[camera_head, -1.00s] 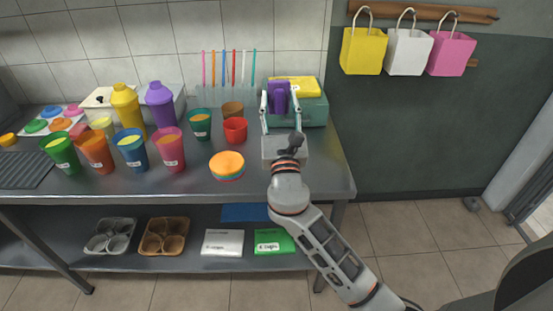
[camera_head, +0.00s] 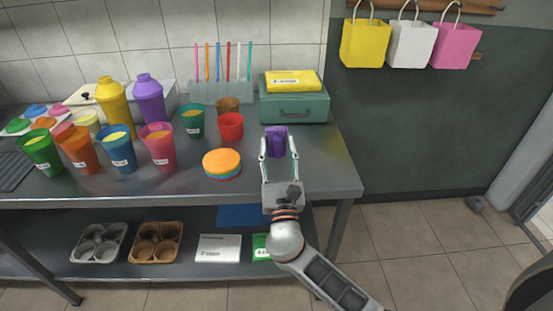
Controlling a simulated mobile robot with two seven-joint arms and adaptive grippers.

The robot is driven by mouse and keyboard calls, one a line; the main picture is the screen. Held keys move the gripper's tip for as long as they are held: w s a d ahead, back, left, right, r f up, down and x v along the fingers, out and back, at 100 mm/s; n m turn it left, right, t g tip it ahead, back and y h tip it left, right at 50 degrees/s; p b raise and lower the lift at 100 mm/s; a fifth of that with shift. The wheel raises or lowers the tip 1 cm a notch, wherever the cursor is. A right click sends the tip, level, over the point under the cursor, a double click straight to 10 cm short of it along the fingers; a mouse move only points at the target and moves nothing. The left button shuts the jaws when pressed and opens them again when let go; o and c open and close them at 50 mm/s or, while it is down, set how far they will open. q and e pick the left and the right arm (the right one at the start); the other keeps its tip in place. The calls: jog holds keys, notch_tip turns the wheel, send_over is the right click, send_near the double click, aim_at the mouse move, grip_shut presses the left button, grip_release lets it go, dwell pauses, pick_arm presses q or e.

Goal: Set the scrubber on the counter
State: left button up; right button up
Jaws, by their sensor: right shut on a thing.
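The purple scrubber (camera_head: 276,141) is between the fingers of my right gripper (camera_head: 278,153), which is shut on it. The gripper is over the right part of the metal counter (camera_head: 318,172), in front of the green box. I cannot tell whether the scrubber touches the counter. My left gripper is not in view.
The green box (camera_head: 294,109) with a yellow packet (camera_head: 293,81) stands behind the gripper. A red cup (camera_head: 230,127) and a stack of colored discs (camera_head: 222,163) are to its left, with several more cups and bottles further left. The counter's right end is clear.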

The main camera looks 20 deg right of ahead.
aim_at(277, 159)
jog(key=shift+f+b, duration=0.55)
jog(key=shift+f, duration=1.4)
jog(key=o, duration=1)
jog(key=shift+r, duration=0.15)
